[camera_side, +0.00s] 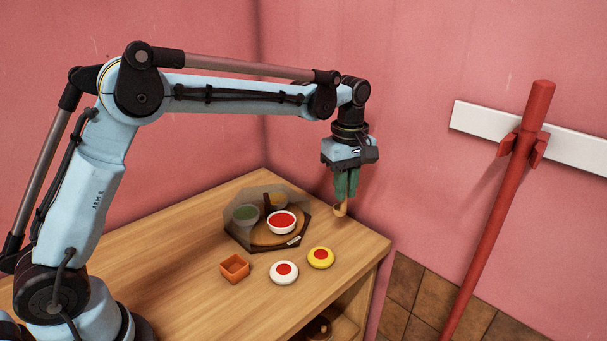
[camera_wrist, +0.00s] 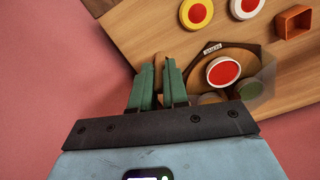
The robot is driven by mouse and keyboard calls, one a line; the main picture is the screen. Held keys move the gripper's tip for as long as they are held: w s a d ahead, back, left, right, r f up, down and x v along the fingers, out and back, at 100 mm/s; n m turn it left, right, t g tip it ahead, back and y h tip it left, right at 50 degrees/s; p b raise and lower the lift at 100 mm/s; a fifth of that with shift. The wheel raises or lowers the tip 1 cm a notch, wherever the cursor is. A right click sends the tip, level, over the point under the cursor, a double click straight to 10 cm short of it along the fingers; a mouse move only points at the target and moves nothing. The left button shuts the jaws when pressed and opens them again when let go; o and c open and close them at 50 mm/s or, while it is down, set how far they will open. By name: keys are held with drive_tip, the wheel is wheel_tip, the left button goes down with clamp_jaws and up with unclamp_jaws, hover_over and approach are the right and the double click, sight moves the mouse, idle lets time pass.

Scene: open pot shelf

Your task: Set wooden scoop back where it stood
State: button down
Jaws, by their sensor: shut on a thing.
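The wooden scoop (camera_side: 340,210) hangs below my gripper (camera_side: 346,192), its bowl end low over the back right part of the wooden shelf top (camera_side: 190,240). My gripper's green fingers are shut on the scoop's handle. In the side view I cannot tell whether the scoop touches the wood. In the wrist view my gripper (camera_wrist: 160,68) points at the shelf's edge near the pink wall, and only a small brown part of the scoop (camera_wrist: 160,58) shows between the fingers.
Left of the scoop stands a dark-edged, see-through case (camera_side: 237,238) with a red-topped white bowl (camera_side: 282,222) and a green jar (camera_side: 246,214). In front are a yellow-rimmed lid (camera_side: 320,258), a white-rimmed lid (camera_side: 284,272) and an orange square pot (camera_side: 234,268). The front left top is clear.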

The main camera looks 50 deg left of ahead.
sight(344, 211)
drive_tip(key=shift+w+f, duration=0.1)
drive_tip(key=shift+f, duration=3.2)
drive_tip(key=shift+f, duration=0.35)
drive_tip(key=c, duration=1.1)
unclamp_jaws()
drive_tip(key=shift+o, duration=0.2)
drive_tip(key=shift+r, duration=3.5)
